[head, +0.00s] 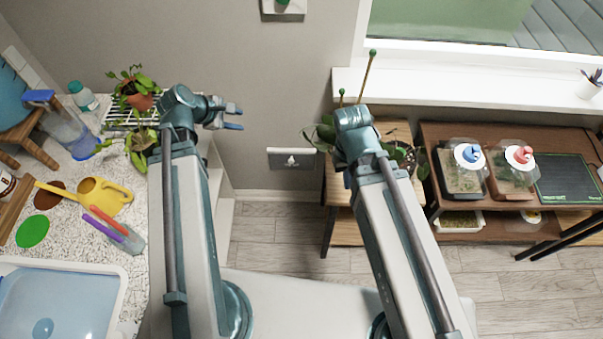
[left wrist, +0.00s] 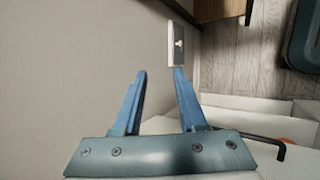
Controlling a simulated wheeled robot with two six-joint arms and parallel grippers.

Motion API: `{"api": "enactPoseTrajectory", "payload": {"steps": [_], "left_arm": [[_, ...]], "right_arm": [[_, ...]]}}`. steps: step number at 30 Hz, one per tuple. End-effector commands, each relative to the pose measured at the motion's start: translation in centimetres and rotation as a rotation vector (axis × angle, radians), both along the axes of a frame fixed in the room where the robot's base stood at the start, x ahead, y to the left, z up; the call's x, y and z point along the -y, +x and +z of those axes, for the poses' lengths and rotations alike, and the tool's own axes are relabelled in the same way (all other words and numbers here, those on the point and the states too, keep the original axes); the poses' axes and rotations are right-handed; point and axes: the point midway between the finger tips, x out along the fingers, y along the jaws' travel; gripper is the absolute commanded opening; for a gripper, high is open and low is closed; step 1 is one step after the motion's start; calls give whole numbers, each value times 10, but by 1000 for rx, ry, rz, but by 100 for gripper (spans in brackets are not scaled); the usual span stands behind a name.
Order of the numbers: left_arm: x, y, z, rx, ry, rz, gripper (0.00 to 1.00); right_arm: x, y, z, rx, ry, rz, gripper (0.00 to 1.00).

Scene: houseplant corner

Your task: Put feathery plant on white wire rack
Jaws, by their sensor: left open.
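The white wire rack (head: 117,113) stands on the speckled counter at the left in the head view. A leafy plant in a terracotta pot (head: 138,98) and a trailing plant (head: 141,146) are at the rack. I cannot pick out a feathery plant for sure. My left gripper (head: 238,116) is open and empty, to the right of the rack in front of the grey wall. Its open jaws also show in the left wrist view (left wrist: 160,73) with nothing between them. My right arm covers part of the plants on the wooden stand; its gripper's fingers do not show.
Plants with green-tipped stakes (head: 368,75) are at the wooden stand (head: 336,195). A brown shelf (head: 440,140) at the right holds two clear-domed trays. Floor between counter and stand is clear.

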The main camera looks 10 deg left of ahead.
Motion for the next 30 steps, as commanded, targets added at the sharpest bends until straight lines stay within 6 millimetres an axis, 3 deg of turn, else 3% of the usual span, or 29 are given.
{"api": "enactPoseTrajectory", "payload": {"steps": [1, 6, 12, 15, 20, 30], "left_arm": [[34, -7, -9, -21, 89, -169, 41], [114, -42, -32, -72, 373, -730, 41], [174, -89, -47, -115, 642, -1351, 41], [191, -108, -48, -135, 734, -1590, 41], [204, -126, -48, -156, 818, -1830, 41], [207, -131, -47, -165, 845, -1912, 41]], "right_arm": [[0, 0, 0, 0, 0, 0, 0], [0, 0, 0, 0, 0, 0, 0], [0, 0, 0, 0, 0, 0, 0], [0, 0, 0, 0, 0, 0, 0], [0, 0, 0, 0, 0, 0, 0], [0, 0, 0, 0, 0, 0, 0]]}}
